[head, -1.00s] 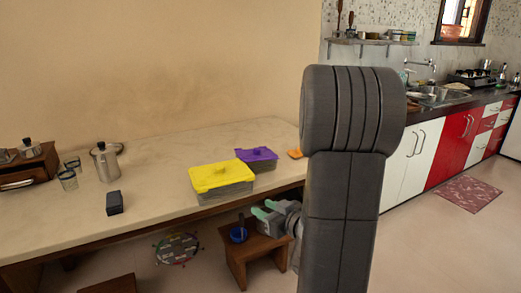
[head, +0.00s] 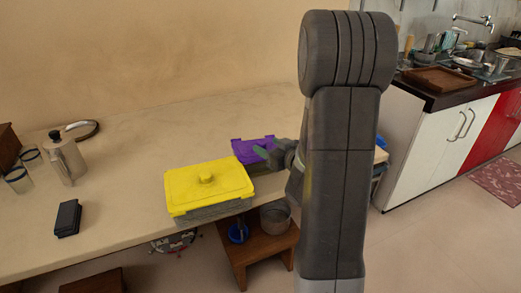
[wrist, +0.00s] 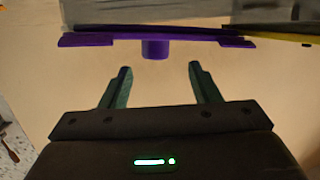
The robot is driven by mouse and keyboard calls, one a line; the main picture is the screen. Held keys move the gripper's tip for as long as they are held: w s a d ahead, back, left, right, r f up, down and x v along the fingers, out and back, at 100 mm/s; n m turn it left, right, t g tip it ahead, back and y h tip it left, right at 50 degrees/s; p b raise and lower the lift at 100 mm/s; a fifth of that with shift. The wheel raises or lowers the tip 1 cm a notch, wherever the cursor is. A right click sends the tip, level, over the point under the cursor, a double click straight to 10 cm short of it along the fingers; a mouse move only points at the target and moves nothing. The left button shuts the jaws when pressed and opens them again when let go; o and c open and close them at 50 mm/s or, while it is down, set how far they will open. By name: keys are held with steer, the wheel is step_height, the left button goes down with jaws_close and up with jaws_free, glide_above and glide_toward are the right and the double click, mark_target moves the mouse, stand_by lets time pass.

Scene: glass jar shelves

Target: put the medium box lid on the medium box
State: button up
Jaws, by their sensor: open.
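A purple lid (head: 247,150) with a knob lies over a smaller grey box, behind and right of the yellow-lidded box; no label shows which is medium. In the wrist view the purple lid (wrist: 90,41) is edge-on against the grey box (wrist: 150,13), its knob (wrist: 155,49) toward me. I cannot tell whether it is fully seated. My gripper (head: 264,153) is open at the lid's right side in the head view. In the wrist view my gripper's fingertips (wrist: 158,67) are apart, short of the knob and either side of it, with nothing between them.
The yellow-lidded box (head: 208,187) stands close by at the front edge. A metal jug (head: 66,158), glasses and a black block (head: 67,218) are on the left. A low stool (head: 255,253) holds a pot (head: 275,217) and a blue item. Bare tabletop (head: 150,145) lies behind the boxes.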

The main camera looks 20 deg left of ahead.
mark_target(261, 141)
steer(key=shift+f+x, duration=0.2)
steer(key=shift+x, duration=1.2)
steer(key=shift+f+x, duration=0.15)
steer(key=shift+x, duration=1.25)
steer(key=shift+w+d, duration=0.2)
steer(key=shift+d, duration=0.05)
steer(key=c, duration=1.1)
step_height(261, 141, up, 10)
steer(key=shift+f+p, duration=0.1)
steer(key=shift+p, duration=0.75)
jaws_close()
steer(key=shift+n, duration=0.3)
steer(key=shift+w+a+f+b, duration=0.1)
steer(key=shift+a+f+b, duration=0.05)
steer(key=shift+f+b, duration=3.6)
